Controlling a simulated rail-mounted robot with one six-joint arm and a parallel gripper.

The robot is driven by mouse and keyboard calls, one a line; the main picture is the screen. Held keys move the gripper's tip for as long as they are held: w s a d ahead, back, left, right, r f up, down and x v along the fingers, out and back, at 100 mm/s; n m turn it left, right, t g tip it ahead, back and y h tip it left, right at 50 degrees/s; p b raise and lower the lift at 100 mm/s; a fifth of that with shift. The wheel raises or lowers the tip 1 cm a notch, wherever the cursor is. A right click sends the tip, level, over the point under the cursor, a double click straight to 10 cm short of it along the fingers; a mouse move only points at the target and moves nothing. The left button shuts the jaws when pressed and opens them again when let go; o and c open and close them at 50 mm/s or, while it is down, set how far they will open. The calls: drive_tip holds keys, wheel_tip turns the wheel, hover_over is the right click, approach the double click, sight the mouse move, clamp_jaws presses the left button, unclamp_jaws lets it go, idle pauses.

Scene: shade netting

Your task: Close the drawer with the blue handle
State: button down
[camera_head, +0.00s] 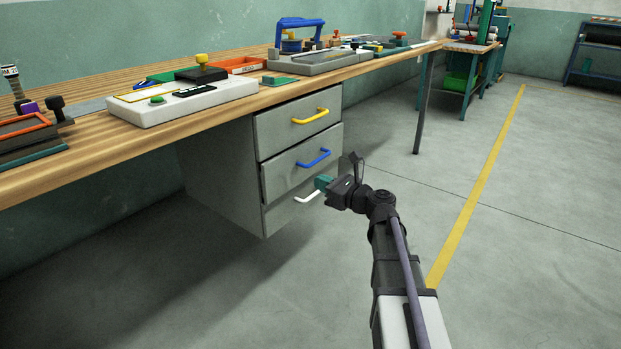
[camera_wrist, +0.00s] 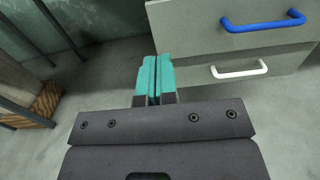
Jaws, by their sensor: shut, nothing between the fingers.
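The blue handle (camera_head: 314,159) is on the middle drawer (camera_head: 283,178) of a grey drawer unit under the bench. That drawer front appears to stand slightly out from its neighbours; its inside is hidden. In the wrist view, the blue handle (camera_wrist: 263,24) is at the upper right, on the drawer front (camera_wrist: 185,30). My gripper (camera_head: 322,183) is in front of the unit, below the blue handle and near the white one. Its teal fingers (camera_wrist: 153,62) are together and empty, left of both handles in the wrist view. I cannot tell whether they touch the unit.
The top drawer has a yellow handle (camera_head: 310,116). The bottom drawer has a white handle (camera_head: 308,197), partly behind my gripper. The wooden bench (camera_head: 90,150) overhangs the unit and carries several devices. A bench leg (camera_head: 424,105) stands behind. Floor to the right is clear.

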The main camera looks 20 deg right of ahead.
drive_tip(key=w+d, duration=0.8)
drive_tip(key=w, duration=0.1)
approach(294, 150)
drive_tip(key=x, duration=0.7)
drive_tip(key=shift+w+a+f, duration=0.15)
drive_tip(key=shift+w+a, duration=0.05)
drive_tip(key=shift+w, duration=0.1)
drive_tip(key=shift+x, duration=0.95)
drive_tip(key=shift+w, duration=0.1)
